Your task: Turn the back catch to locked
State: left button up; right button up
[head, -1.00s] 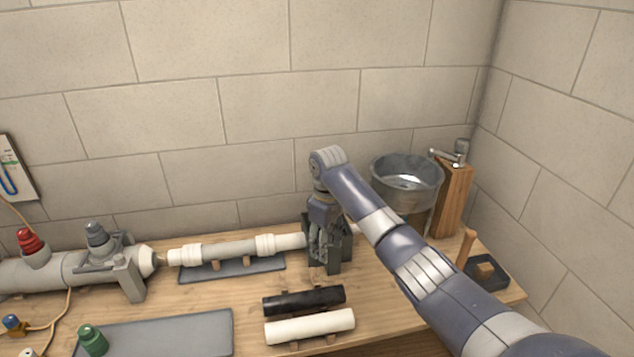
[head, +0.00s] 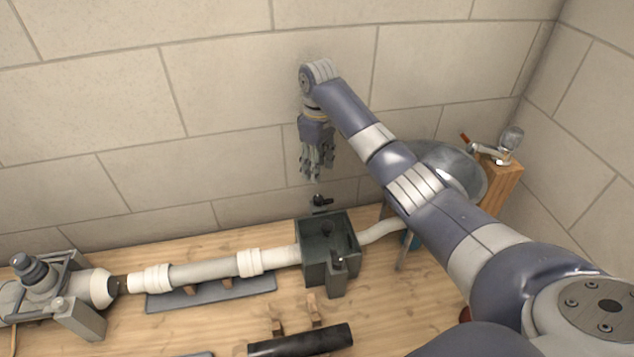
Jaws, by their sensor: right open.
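A dark grey box (head: 316,262) stands on the wooden bench at the right end of the white pipe. A small black catch (head: 321,201) shows at the back of the box, near the wall. Another dark catch (head: 338,264) is on the front side. Whether either is locked is too small to tell. My right gripper (head: 317,177) points down, open and empty, above and apart from the back catch. My left gripper is out of view.
The white pipe (head: 205,272) runs left from the box to a grey clamped fitting (head: 45,285). A metal basin (head: 452,165) and a wooden post with a tap (head: 500,180) are at the right, partly behind my arm. A black tube (head: 300,341) lies in front.

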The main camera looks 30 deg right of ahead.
aim_at(318, 197)
notch_tip(318, 197, down, 9)
jog(key=shift+s+r+p, duration=0.1)
jog(key=shift+s+p, duration=0.05)
jog(key=shift+p, duration=0.85)
jog(key=shift+f, duration=0.85)
grip_shut()
